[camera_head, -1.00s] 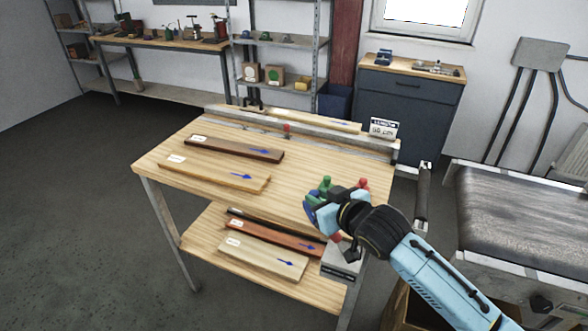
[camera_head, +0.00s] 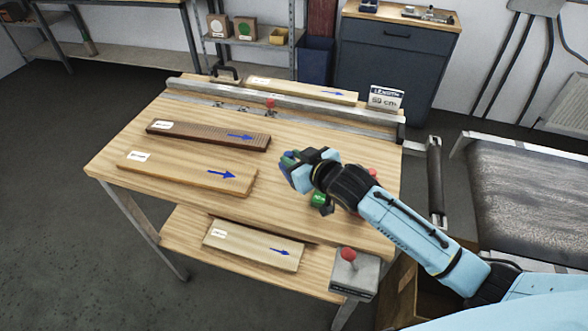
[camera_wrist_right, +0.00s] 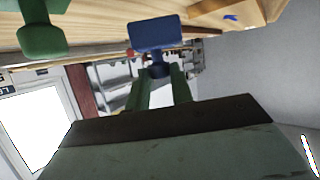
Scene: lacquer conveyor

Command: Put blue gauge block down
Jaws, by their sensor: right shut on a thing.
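The blue gauge block (camera_wrist_right: 153,34) shows in the right wrist view, with a knob between two green fingers. My right gripper (camera_wrist_right: 160,85) is shut on this knob. In the head view my right gripper (camera_head: 296,168) is over the right half of the table top (camera_head: 215,145); the block is mostly hidden there. I cannot tell whether the block touches the table. A green gauge block (camera_head: 318,200) stands beside my right wrist; it also shows in the wrist view (camera_wrist_right: 42,38). A red piece (camera_head: 372,173) shows partly behind my forearm. My left gripper is not in view.
A dark board (camera_head: 208,135) and a light board (camera_head: 188,173) lie on the table's left half. A metal fence (camera_head: 300,108) with a "59 cm" sign (camera_head: 385,98) runs along the back. A red-knobbed box (camera_head: 350,272) stands at the front right corner. A pale board (camera_head: 253,246) lies on the lower shelf.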

